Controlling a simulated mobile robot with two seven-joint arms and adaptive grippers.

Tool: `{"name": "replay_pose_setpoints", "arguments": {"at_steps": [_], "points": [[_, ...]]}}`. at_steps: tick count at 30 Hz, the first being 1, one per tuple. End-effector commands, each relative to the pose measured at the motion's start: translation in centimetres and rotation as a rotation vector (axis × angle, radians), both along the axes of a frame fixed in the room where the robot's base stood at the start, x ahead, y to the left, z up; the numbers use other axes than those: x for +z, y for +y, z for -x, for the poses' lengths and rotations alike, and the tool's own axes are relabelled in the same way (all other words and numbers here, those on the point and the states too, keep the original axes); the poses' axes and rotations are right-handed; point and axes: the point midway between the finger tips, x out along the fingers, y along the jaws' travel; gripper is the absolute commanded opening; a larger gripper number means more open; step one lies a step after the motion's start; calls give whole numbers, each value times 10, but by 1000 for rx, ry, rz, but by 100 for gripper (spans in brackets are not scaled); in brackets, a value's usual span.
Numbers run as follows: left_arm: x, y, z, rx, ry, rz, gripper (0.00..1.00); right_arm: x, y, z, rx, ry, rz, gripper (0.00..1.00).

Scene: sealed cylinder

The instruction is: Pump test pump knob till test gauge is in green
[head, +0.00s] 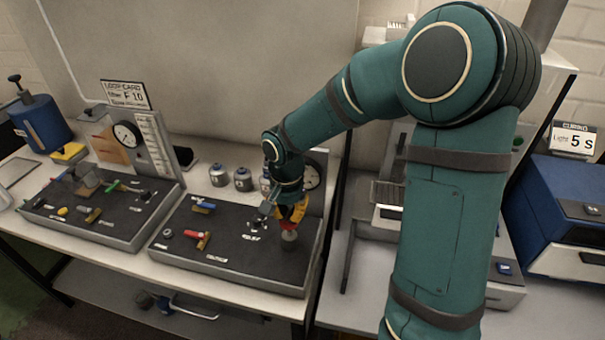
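My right gripper (289,224) reaches down over the right-hand black test panel (230,250), with orange parts at its lower end. A small grey knob (289,237), probably the pump knob, shows directly below the fingers at the panel's right side. I cannot tell whether the fingers touch it or how far they are open. A round gauge (314,177) behind this panel is partly hidden by my arm, and its needle and green zone cannot be read. My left gripper is not in view.
The panel also carries a red-handled valve (202,240) and a blue-handled valve (203,205). Several small canisters (243,179) stand behind it. A second panel (95,215) with another gauge (127,134) is at left. A blue machine (560,210) stands at far right.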

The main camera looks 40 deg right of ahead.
Motion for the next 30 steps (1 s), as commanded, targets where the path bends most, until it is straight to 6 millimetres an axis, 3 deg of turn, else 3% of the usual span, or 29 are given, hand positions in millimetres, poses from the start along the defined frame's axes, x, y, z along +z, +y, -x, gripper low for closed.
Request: {"name": "replay_pose_setpoints", "arguments": {"at_steps": [26, 30], "points": [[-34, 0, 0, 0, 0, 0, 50, -43, 0, 0, 0, 1, 0, 0], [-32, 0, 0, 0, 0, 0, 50, -40, 0, 0, 0, 1, 0, 0]]}}
